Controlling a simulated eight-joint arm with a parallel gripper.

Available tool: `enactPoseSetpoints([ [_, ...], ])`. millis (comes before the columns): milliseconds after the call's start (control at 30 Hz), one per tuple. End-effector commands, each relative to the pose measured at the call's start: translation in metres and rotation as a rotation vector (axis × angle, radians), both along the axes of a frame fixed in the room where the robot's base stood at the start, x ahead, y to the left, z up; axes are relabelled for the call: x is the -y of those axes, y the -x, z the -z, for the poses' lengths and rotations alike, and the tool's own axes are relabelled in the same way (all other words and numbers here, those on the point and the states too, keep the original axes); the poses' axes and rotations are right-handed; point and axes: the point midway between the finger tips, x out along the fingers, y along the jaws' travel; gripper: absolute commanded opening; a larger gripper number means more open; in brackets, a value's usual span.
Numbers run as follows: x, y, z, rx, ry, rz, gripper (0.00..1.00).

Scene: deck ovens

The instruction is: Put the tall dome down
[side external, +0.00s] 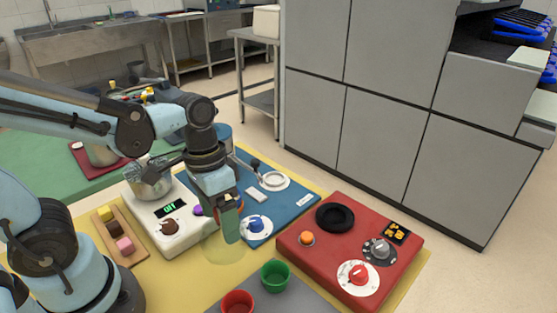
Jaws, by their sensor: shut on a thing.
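The tall dome (221,247) looks like a clear, faint see-through shape over the yellow mat (185,283), left of the red box. My gripper (230,228) points down at its top and is shut on it. The fingers hide part of the dome's upper part. I cannot tell whether the dome's lower rim touches the mat or hangs just above it.
The red box (328,270) with dials stands right. A green cup (275,276) and red cup (237,303) are in front. A white scale (185,235) and wooden tray (127,257) of coloured blocks lie left. A blue board (290,210) is behind.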

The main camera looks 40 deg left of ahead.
Motion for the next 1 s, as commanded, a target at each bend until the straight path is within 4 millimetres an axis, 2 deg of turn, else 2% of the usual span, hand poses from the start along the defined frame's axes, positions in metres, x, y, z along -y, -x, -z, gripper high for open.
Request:
enactPoseSetpoints([
  [500, 0.0, -0.001, 0.039, 0.0, 0.0, 0.0, 0.41],
  [933, 0.0, -0.001, 0.043, 0.0, 0.0, 0.0, 0.41],
  [967, 0.0, -0.001, 0.043, 0.0, 0.0, 0.0, 0.88],
  [1000, 0.0, -0.001, 0.043, 0.0, 0.0, 0.0, 0.95],
])
